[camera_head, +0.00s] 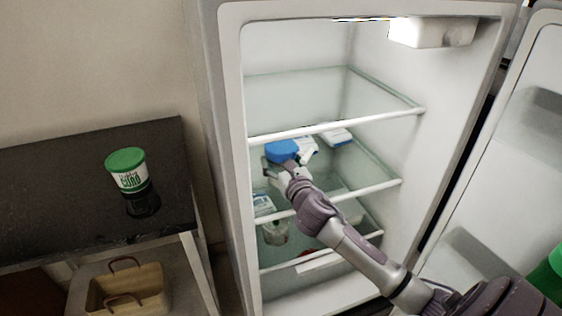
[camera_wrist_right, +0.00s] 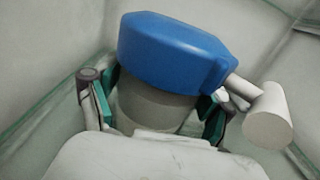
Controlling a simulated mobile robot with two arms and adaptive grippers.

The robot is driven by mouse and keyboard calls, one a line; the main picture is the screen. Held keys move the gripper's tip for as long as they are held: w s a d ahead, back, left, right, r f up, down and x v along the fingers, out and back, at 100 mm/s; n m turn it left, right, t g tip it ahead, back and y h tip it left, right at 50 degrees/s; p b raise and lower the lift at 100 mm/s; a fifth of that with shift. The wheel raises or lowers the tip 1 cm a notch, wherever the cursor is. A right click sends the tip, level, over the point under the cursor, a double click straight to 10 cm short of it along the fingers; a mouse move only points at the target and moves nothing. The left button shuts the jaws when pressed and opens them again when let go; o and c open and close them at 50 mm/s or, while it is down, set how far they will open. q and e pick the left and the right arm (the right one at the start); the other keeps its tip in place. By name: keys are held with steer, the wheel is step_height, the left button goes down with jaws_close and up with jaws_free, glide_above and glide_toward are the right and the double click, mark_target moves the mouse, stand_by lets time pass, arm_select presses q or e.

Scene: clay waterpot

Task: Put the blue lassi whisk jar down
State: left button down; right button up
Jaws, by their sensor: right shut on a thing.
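The blue lassi whisk jar (camera_head: 281,151) is inside the open fridge (camera_head: 231,120), at the level of a middle shelf. In the right wrist view its blue lid (camera_wrist_right: 175,50) has a pale crank and knob (camera_wrist_right: 267,114) on the right, above a greyish clear body (camera_wrist_right: 152,106). My right gripper (camera_head: 279,170) is shut on the body, with a finger on each side below the lid. The jar looks roughly upright. I cannot tell whether its base touches the shelf. My left gripper is not in view.
White-and-blue packs (camera_head: 335,136) lie on the shelf right of the jar. A glass container (camera_head: 274,232) stands on a lower shelf. The fridge door (camera_head: 505,170) is open at right. A green-lidded curd tub (camera_head: 127,170) stands on the dark counter (camera_head: 60,200), above a basket (camera_head: 130,290).

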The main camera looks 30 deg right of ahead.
steer(key=o, duration=1.4)
steer(key=shift+f, duration=0.1)
steer(key=shift+c, duration=0.2)
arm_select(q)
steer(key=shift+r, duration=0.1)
arm_select(e)
steer(key=shift+s, duration=0.15)
steer(key=p+v, duration=0.1)
steer(key=v, duration=1.1)
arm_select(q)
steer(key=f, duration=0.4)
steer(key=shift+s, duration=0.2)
